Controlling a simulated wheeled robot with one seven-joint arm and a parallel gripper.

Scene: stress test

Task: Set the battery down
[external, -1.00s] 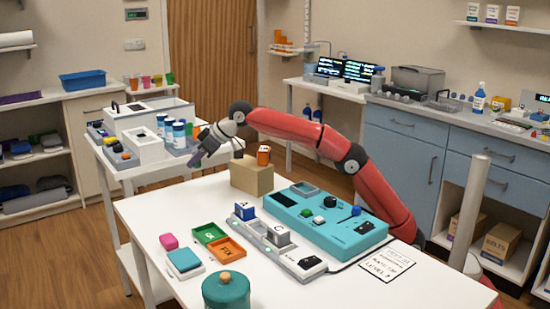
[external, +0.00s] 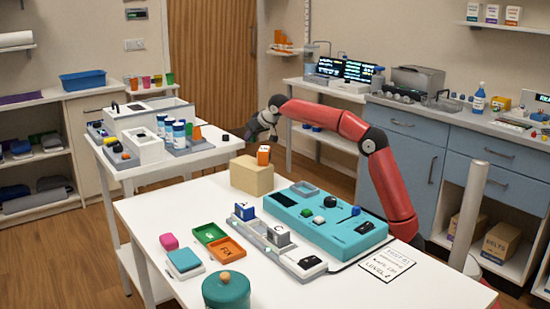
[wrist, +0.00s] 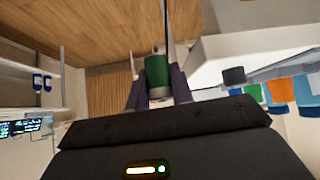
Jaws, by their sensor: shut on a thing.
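My gripper (external: 250,135) is in the air behind the tan block, just off the right end of the side table. In the wrist view my gripper (wrist: 158,82) is shut on a green cylinder with a grey end (wrist: 157,72), which I take to be the battery. The cylinder sits between the two dark fingers, clear of any surface. In the external view the cylinder is too small or hidden to make out.
The white table (external: 160,213) holds a tan block (external: 250,178) with an orange can (external: 263,155), a turquoise device (external: 335,233), a grey lettered-block tray (external: 262,243), a green tray (external: 209,233) and an orange tray (external: 226,250). The side table (external: 215,155) is crowded with white boxes and bottles.

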